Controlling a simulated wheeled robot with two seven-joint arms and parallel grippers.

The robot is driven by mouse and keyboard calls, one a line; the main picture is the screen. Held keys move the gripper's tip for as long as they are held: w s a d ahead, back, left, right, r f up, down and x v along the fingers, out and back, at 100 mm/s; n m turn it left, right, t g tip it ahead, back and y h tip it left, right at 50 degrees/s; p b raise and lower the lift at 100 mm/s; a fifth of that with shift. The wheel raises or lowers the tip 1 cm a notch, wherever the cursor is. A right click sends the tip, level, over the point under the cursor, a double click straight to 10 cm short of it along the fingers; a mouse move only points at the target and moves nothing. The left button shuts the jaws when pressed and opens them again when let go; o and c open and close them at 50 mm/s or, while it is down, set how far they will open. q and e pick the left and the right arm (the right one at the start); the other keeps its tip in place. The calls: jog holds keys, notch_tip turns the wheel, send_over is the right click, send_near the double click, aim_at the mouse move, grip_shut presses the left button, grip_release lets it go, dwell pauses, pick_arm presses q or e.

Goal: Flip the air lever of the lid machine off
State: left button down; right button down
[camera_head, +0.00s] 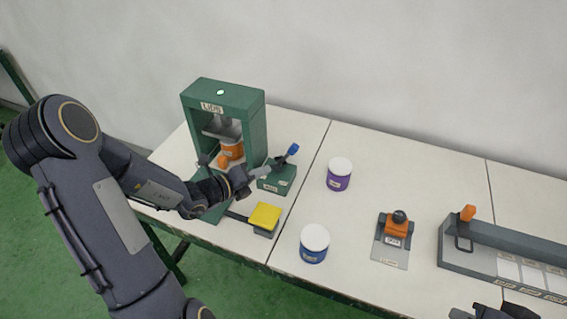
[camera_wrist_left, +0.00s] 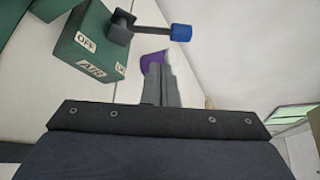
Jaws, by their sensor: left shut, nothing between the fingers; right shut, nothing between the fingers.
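The green lid machine (camera_head: 257,128) stands at the back left of the table. Its green air box (camera_head: 281,184) is at its right side; the box also shows in the left wrist view (camera_wrist_left: 70,53), marked OFF, AIR and ON. The blue-tipped air lever (camera_head: 292,150) leans up and to the right, away from the OFF mark; it also shows in the left wrist view (camera_wrist_left: 180,32). My left gripper (camera_head: 266,171) is shut and empty, close to the box's left side and below the lever; contact cannot be told. My right gripper (camera_head: 493,311) is shut at the bottom right, partly cut off.
An orange can (camera_head: 232,150) sits inside the machine. A yellow pad (camera_head: 265,216) lies in front. A purple can (camera_head: 339,179) and a blue can (camera_head: 314,249) stand to the right. An orange clamp (camera_head: 396,228) and a grey rack (camera_head: 455,259) are further right.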

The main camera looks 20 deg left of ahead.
aim_at(287, 155)
pick_arm(q)
jog(key=x, duration=1)
jog(key=shift+s, duration=0.1)
jog(key=shift+a+r+n+h+p, duration=0.35)
jog(key=shift+n+p, duration=0.15)
jog(key=shift+p, duration=0.2)
jog(key=shift+a+r+n+t+h, duration=0.1)
jog(key=shift+a+n+t+h, duration=0.1)
jog(key=shift+n+t+h, duration=0.1)
jog(key=shift+a+r+n+t+h+p, duration=0.2)
jog(key=shift+a+n+t+h+p, duration=0.2)
jog(key=shift+a+n+p, duration=0.35)
jog(key=shift+a+n+t, duration=0.35)
jog(key=shift+n+t, duration=0.05)
jog(key=shift+n, duration=0.45)
jog(key=a+n, duration=0.1)
jog(key=n+t+h, duration=0.1)
jog(key=n, duration=0.1)
jog(key=shift+a+t, duration=0.3)
jog(key=shift+a, duration=0.1)
jog(key=shift+a+f, duration=0.15)
jog(key=shift+a, duration=0.4)
jog(key=shift+a+f, duration=0.1)
jog(key=shift+a, duration=0.05)
